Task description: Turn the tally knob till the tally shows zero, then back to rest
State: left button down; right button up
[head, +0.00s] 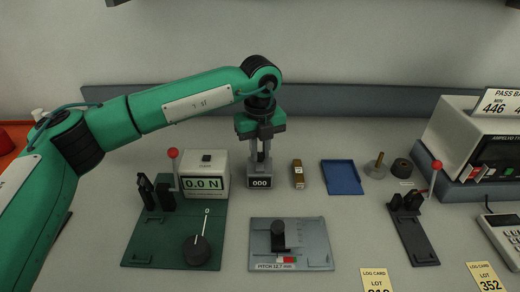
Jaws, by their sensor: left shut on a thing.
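The tally (260,183) is a small grey box with a dark window on its front that reads 000. It stands on the bench near the middle of the head view. My left gripper (260,157) comes down upright over the tally, its fingers close together at the top of the box. It is shut on the tally knob, which is mostly hidden between and behind the fingers. The knob's turn angle cannot be made out. My right gripper is not in view.
A force meter (206,176) reading 0.0 N and a green plate with a dial (197,250) stand left. A grey pitch plate (318,232) lies in front. A brown block (298,174), blue tray (342,190) and lever stand (412,235) are to the right.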

aim_at(260, 154)
pick_arm(q)
jog(key=c, duration=1.3)
grip_release()
jog(key=shift+c, duration=0.2)
jog(key=shift+r, duration=0.1)
notch_tip(260, 154, up, 14)
